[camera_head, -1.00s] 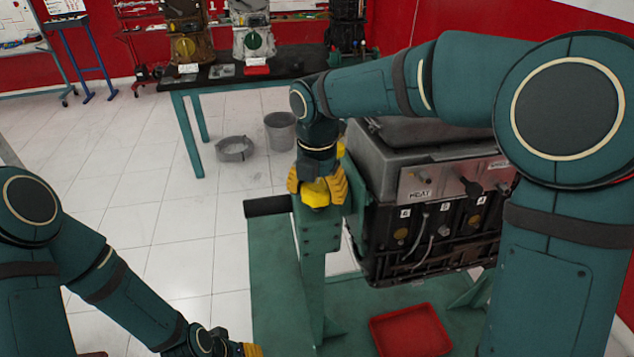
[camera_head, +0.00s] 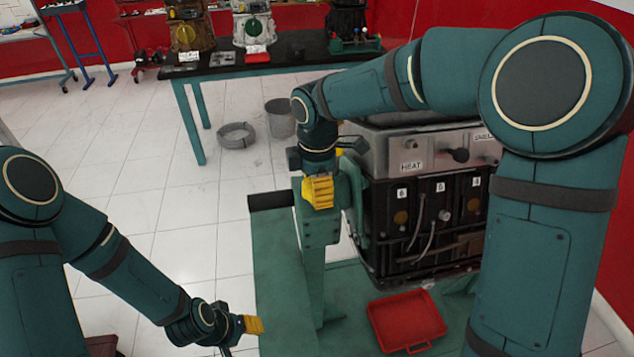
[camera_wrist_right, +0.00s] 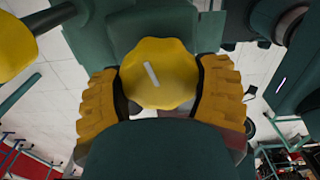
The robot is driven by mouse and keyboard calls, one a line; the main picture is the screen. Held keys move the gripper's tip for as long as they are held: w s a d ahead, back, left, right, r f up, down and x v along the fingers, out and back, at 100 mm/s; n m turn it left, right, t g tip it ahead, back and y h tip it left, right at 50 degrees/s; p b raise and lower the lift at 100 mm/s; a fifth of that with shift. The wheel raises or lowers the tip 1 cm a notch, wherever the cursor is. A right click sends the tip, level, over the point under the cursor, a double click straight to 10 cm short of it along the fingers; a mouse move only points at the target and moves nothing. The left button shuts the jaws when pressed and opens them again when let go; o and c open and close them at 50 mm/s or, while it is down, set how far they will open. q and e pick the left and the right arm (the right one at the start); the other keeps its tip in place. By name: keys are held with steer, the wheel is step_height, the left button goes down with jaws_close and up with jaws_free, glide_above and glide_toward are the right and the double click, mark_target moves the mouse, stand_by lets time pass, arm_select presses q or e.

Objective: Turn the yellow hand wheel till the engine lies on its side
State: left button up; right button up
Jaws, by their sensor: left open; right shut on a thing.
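The yellow hand wheel (camera_wrist_right: 160,75) fills the middle of the right wrist view, with a slanted white mark on its face. My right gripper (camera_head: 318,191) is shut on it, with ribbed yellow fingers on both sides of the rim. In the head view my fingers and wrist hide most of the wheel. The engine (camera_head: 425,225), dark with a grey top and a panel marked HEAT, hangs beside the wheel on the green stand (camera_head: 318,235). It looks close to upright, with a slight slant. My left gripper (camera_head: 254,325) is open and empty, low at the left of the stand.
A red tray (camera_head: 407,320) lies on the stand's base below the engine. A dark-topped table (camera_head: 225,70) with other engines is at the back. The tiled floor at left is clear.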

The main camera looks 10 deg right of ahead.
steer(key=m+p, duration=0.1)
steer(key=m, duration=0.4)
steer(key=shift+w+m, duration=0.1)
steer(key=shift+m, duration=0.2)
steer(key=m, duration=0.5)
steer(key=shift+p, duration=0.3)
steer(key=m, duration=0.5)
steer(key=shift+d+m, duration=0.1)
steer(key=shift+m, duration=0.3)
steer(key=m+p, duration=0.1)
steer(key=m, duration=0.4)
steer(key=shift+m, duration=0.3)
steer(key=m+p, duration=0.1)
steer(key=m, duration=0.3)
steer(key=shift+r, duration=0.1)
steer(key=m+p, duration=0.1)
steer(key=m, duration=0.3)
steer(key=shift+d+p, duration=0.1)
steer(key=shift+p, duration=0.25)
steer(key=m+p, duration=0.3)
steer(key=m, duration=0.2)
steer(key=shift+m+p, duration=1.05)
steer(key=shift+m, duration=0.75)
